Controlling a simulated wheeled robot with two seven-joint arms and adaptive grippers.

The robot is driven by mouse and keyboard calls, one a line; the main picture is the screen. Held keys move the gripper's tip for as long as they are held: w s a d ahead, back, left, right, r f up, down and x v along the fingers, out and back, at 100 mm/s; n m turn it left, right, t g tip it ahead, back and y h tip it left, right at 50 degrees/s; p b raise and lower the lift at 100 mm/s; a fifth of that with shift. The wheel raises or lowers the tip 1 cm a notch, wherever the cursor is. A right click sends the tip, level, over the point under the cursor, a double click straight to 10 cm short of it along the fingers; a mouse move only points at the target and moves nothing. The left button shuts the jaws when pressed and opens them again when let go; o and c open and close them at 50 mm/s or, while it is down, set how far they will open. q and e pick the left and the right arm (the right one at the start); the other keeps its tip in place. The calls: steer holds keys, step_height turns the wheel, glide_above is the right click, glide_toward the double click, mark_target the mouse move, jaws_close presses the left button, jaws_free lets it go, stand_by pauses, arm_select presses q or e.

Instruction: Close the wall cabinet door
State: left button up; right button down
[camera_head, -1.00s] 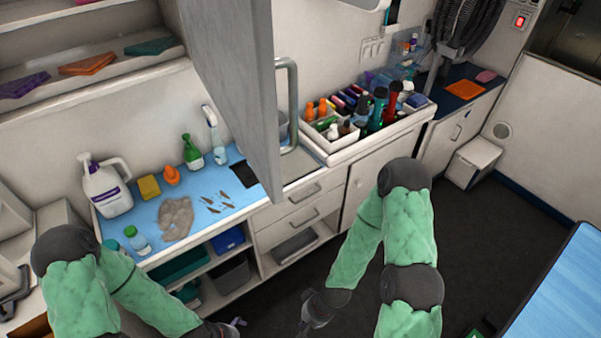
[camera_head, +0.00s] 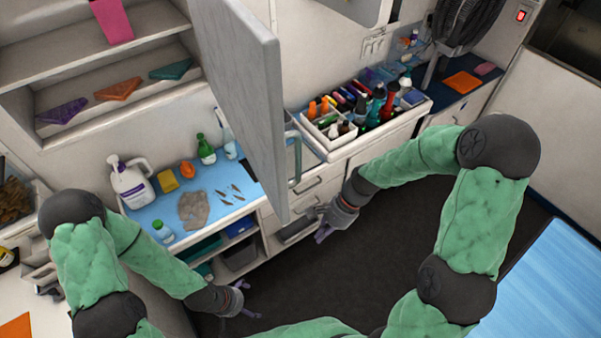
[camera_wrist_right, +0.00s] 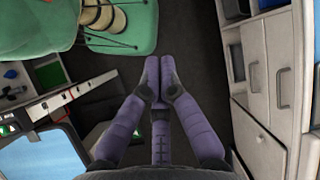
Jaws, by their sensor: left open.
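The wall cabinet door (camera_head: 240,90) is a grey-white panel standing open, swung out from the wall and seen nearly edge-on. Its curved bar handle (camera_head: 296,160) is on the right face, near the lower end. The open wall cabinet (camera_head: 60,75) shows its shelves left of the door. My right gripper (camera_head: 324,230) is just right of and below the handle, apart from it in the picture. In the right wrist view my right gripper's purple fingers (camera_wrist_right: 158,75) converge with tips together, holding nothing. My left gripper (camera_head: 246,302) is open and empty, low in front of the counter.
Below the door is a counter with a blue mat (camera_head: 200,180), bottles and a grey cloth. A white bin of bottles (camera_head: 350,135) stands right of it. Drawers (camera_head: 300,205) are under the counter. A blue table (camera_head: 565,285) is at right. Dark floor is clear between.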

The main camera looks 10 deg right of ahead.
steer(key=s+d+r+m+y+p, duration=0.15)
steer(key=r+p, duration=0.45)
steer(key=r, duration=1.2)
steer(key=s+d+r+m+y+p, duration=0.1)
steer(key=d+r+m+y+p, duration=0.35)
steer(key=r, duration=1.45)
steer(key=s+a+f+h+p, duration=0.1)
steer(key=a+f, duration=0.2)
steer(key=a, duration=0.4)
steer(key=s+a+f+n+h+p, duration=0.1)
steer(key=a+f+p, duration=0.1)
steer(key=a+f, duration=0.2)
steer(key=a, duration=0.2)
steer(key=shift+s+a+f+n+g+h+p, duration=0.2)
steer(key=shift+s+a+n+g+h+p, duration=0.1)
steer(key=shift+a+h, duration=0.1)
steer(key=shift+w, duration=0.1)
